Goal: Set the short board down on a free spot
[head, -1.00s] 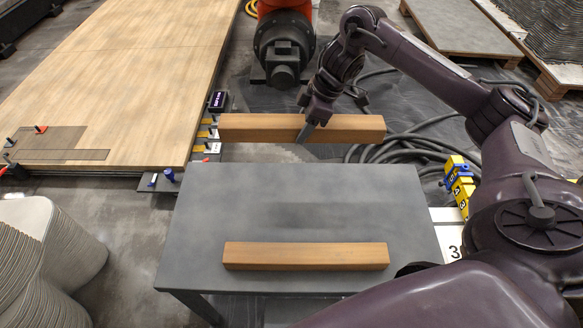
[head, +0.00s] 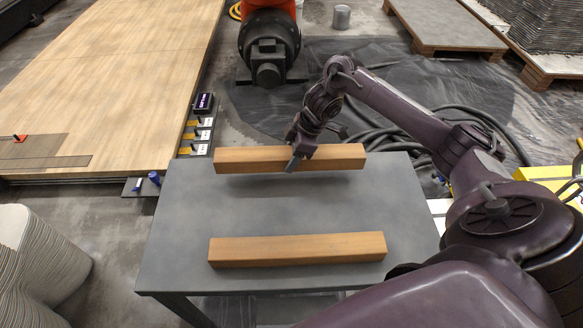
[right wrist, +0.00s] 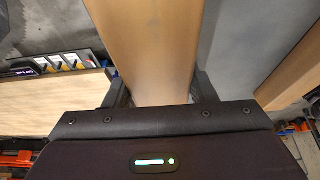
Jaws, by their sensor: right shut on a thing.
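My right gripper (head: 293,163) is shut on a wooden board (head: 245,161), the short board, gripped near its middle. The board lies level, left to right, over the far part of the grey table (head: 170,245). A shadow shows under it, and it looks slightly above the top. In the right wrist view the board (right wrist: 150,50) runs between the two fingers. A second, similar wooden board (head: 297,249) lies on the near part of the table, roughly parallel. My left gripper is out of view.
Bare tabletop lies between the two boards and beside them. A large wooden panel (head: 120,75) is at the left, with a strip of labelled slots (head: 198,135) at its edge. Black hoses (head: 385,130) lie behind the table. A stack of sheets (head: 35,260) stands at the lower left.

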